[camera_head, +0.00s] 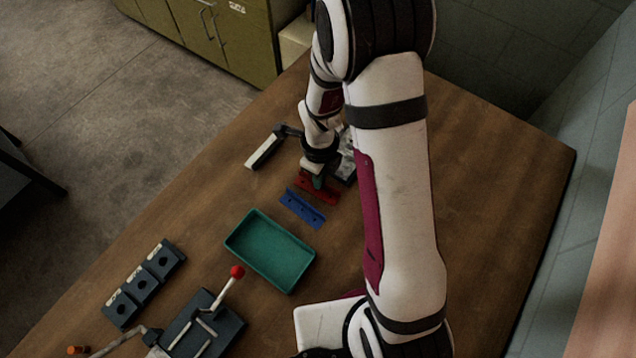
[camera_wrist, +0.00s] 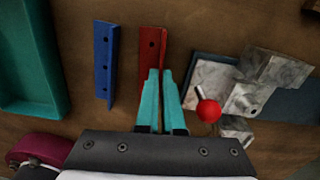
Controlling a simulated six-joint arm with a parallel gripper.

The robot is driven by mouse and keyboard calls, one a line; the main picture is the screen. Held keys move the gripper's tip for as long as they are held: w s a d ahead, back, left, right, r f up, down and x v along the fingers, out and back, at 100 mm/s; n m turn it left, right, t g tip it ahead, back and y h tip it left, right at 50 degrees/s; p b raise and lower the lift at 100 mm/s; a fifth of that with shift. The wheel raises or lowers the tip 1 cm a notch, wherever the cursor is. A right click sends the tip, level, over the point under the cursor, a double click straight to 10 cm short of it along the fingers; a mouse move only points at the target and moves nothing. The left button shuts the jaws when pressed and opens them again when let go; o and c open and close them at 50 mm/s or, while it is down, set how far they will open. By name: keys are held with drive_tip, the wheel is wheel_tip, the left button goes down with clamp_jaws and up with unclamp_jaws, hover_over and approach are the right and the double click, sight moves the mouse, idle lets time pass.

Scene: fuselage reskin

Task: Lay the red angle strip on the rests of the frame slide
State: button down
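The red angle strip (camera_head: 318,187) lies beside the blue strip, partly hidden by my wrist in the head view. In the wrist view the red angle strip (camera_wrist: 149,50) runs up the picture, with its upright flange between my fingertips. My gripper (camera_wrist: 160,76) has teal fingers with a narrow gap, and they appear closed on that flange. Right of it in the wrist view is a fixture of grey metal blocks (camera_wrist: 262,68) on a dark base, with a red ball knob (camera_wrist: 208,110). It looks like the frame slide; the head view shows only part of it (camera_head: 347,165).
A blue strip (camera_head: 304,207) lies beside the red one. A green tray (camera_head: 236,247) stands nearer. Dark holed blocks (camera_head: 143,285) and a lever device with a red knob (camera_head: 237,272) are at lower left. A black-and-white tool (camera_head: 264,151) lies behind. The table's right side is clear.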

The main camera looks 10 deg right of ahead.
drive_tip(key=shift+r, duration=0.15)
idle(0.3)
drive_tip(key=shift+r, duration=0.3)
drive_tip(key=r, duration=0.2)
drive_tip(key=d+r, duration=0.1)
drive_tip(key=r, duration=0.1)
drive_tip(key=shift+s, duration=0.25)
drive_tip(key=s+d+r, duration=0.4)
drive_tip(key=d+r, duration=0.2)
drive_tip(key=d, duration=0.3)
drive_tip(key=w+r+m, duration=0.1)
drive_tip(key=w, duration=1.2)
drive_tip(key=shift+a, duration=0.3)
drive_tip(key=shift+f, duration=2.75)
drive_tip(key=shift+f, duration=0.65)
